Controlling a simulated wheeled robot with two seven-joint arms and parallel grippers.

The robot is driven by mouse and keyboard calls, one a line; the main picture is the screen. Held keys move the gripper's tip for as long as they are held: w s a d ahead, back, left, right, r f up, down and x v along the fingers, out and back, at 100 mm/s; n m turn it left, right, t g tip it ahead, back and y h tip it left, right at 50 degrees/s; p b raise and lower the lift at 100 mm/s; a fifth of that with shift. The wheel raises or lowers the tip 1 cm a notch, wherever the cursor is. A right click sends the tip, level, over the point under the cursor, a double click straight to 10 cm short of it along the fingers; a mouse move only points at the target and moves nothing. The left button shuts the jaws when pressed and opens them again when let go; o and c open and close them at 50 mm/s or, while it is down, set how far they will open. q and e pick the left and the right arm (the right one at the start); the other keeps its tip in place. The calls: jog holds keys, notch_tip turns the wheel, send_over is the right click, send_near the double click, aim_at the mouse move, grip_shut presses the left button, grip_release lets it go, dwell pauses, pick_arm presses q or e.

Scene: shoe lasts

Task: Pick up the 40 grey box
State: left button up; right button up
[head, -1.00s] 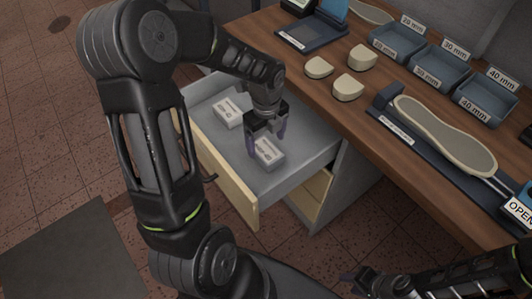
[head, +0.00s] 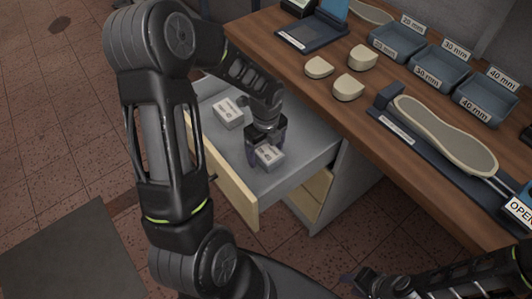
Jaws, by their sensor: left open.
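A small light-grey box (head: 270,156) with a printed label lies in the open drawer, towards its front right. The print is too small to read. My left gripper (head: 266,151) is open above this box, its fingers pointing down on either side of it. I cannot tell whether they touch it. A second light-grey box (head: 228,112) lies further back in the drawer, apart from the gripper. My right gripper (head: 362,283) is low in the picture, in front of the workbench; its jaws are too small and dark to judge.
The open drawer (head: 290,180) has a pale wooden front (head: 222,170). The wooden workbench (head: 310,95) borders it on the right, with beige pads (head: 348,87), labelled blue trays (head: 440,70) and a beige sole-shaped piece (head: 445,135) on a dark stand.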

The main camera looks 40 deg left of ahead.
aim_at(266, 150)
pick_arm(q)
jog(key=c, duration=1.6)
jog(key=shift+r, duration=0.1)
notch_tip(266, 150, up, 10)
jog(key=shift+f+p, duration=0.1)
jog(key=shift+p, duration=0.35)
